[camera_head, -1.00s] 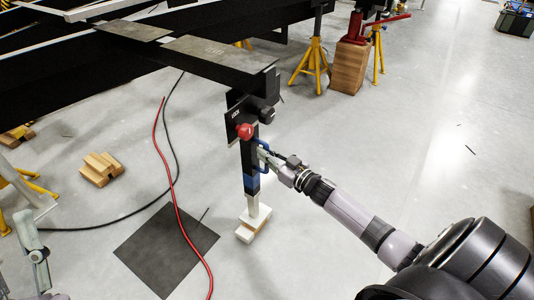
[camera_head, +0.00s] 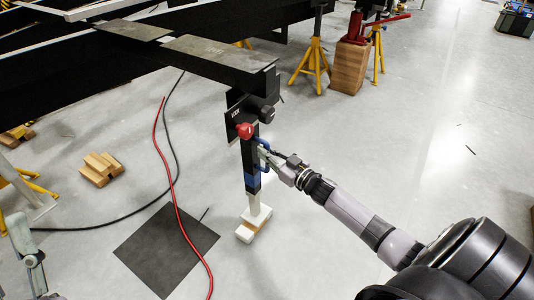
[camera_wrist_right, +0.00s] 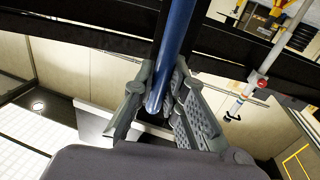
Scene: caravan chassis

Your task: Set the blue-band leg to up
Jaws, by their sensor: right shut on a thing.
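The blue-band leg (camera_head: 251,165) is a black upright post with a blue band (camera_head: 252,183) low on it. It hangs from the end of the chassis arm, and its pale lower part goes down to a white foot on a block. A red knob (camera_head: 245,131) sits on its upper part. My right gripper (camera_head: 266,153) is at the leg's right side, shut on a blue handle (camera_head: 262,143). In the right wrist view, the blue bar (camera_wrist_right: 176,45) runs between the fingers (camera_wrist_right: 158,92). Part of my left gripper (camera_head: 28,250) shows at the lower left edge; its tips are unclear.
The dark chassis beam (camera_head: 60,80) runs across the upper left. A red hose (camera_head: 166,150) and a black cable cross the floor by a dark mat (camera_head: 150,250). Wooden blocks (camera_head: 101,170) and yellow stands (camera_head: 316,62) stand around. The floor at right is open.

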